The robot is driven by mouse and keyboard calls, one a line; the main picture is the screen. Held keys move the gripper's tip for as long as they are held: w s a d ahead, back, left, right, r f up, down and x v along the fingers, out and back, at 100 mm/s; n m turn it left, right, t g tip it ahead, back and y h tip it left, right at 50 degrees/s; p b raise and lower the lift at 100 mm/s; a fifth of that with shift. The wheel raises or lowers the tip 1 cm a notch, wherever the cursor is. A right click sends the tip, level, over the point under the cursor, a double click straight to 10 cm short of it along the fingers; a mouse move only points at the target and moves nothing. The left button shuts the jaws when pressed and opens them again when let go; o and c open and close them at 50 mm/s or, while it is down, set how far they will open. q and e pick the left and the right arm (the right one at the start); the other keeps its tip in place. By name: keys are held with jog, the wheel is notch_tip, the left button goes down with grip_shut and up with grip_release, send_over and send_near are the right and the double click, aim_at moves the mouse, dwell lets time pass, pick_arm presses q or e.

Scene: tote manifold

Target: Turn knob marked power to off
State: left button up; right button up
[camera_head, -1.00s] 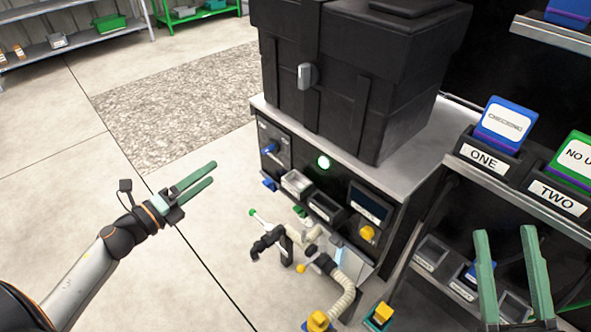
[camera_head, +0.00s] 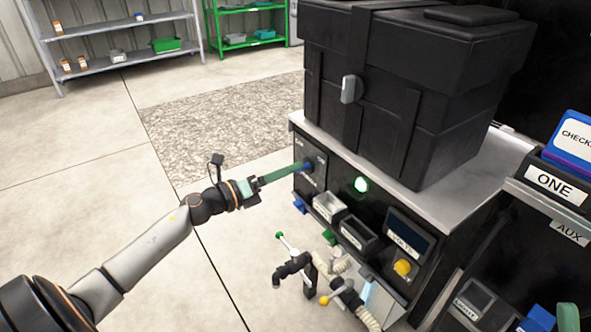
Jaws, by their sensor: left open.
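The left gripper is open.
A large black tote (camera_head: 410,90) stands on the machine's top. Hoses and a valve (camera_head: 300,265) stand below. Open floor lies left.

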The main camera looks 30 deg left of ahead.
pick_arm(q)
jog(key=shift+x, duration=1.55)
jog(key=c, duration=1.4)
